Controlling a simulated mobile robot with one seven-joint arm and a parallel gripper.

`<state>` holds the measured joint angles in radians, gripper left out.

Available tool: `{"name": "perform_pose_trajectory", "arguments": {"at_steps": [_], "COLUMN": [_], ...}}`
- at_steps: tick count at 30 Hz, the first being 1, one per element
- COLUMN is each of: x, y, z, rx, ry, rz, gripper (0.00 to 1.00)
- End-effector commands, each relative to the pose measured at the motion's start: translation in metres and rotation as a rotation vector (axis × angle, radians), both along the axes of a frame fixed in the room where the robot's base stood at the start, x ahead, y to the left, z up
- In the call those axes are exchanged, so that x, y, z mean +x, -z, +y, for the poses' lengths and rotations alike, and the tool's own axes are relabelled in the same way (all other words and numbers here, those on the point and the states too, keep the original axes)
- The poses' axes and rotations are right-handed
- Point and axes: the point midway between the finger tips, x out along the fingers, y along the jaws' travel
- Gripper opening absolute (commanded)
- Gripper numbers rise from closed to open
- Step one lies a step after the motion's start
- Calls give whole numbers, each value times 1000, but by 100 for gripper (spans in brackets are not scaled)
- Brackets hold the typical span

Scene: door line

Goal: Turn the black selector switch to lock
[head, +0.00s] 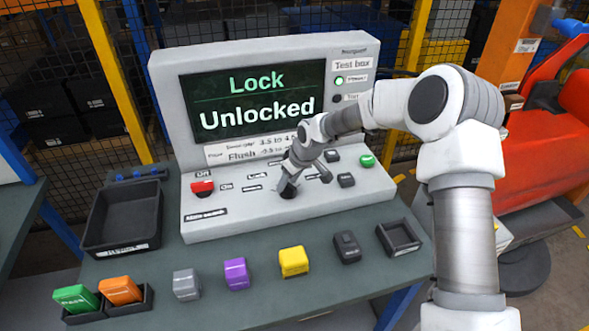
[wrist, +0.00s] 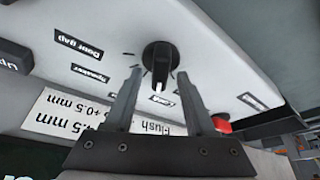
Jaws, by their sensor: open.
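The black selector switch (wrist: 158,54) is a round knob with a white pointer mark on the sloped panel of the test box. In the wrist view its mark points toward the bottom of the picture, toward my gripper's palm. Small labels sit near it; one (wrist: 183,102) seems to read Lock. My gripper (wrist: 160,76) is open, with one finger on each side of the knob's near part and visible gaps between. In the head view my gripper (head: 291,174) is over the switch (head: 287,189) and partly hides it. The screen (head: 255,100) reads "Lock" and "Unlocked".
A red button (head: 202,187) is left of the switch; a green button (head: 367,160) and black buttons are to its right. An empty black tray (head: 100,245) stands at the left. Coloured blocks and a small black holder (head: 417,247) line the table's front.

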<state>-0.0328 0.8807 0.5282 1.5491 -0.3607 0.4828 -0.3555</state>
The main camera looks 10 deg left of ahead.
Motion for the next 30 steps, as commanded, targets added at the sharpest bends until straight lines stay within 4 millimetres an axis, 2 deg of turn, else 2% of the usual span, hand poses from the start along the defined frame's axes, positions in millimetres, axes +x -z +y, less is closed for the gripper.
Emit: {"name": "perform_pose_trajectory", "arguments": {"at_steps": [5,15,21,25,30], "x": [-5,-22,-31,-34,-36], "y": [-26,-101,-137,-150,-156], "z": [-9,-35,-47,-51,-53], "rx": [0,-1,0,0,0], "ry": [2,3,2,1,0], "rz": [-6,-5,-4,-2,0], "gripper": [55,55,55,55,55]}}
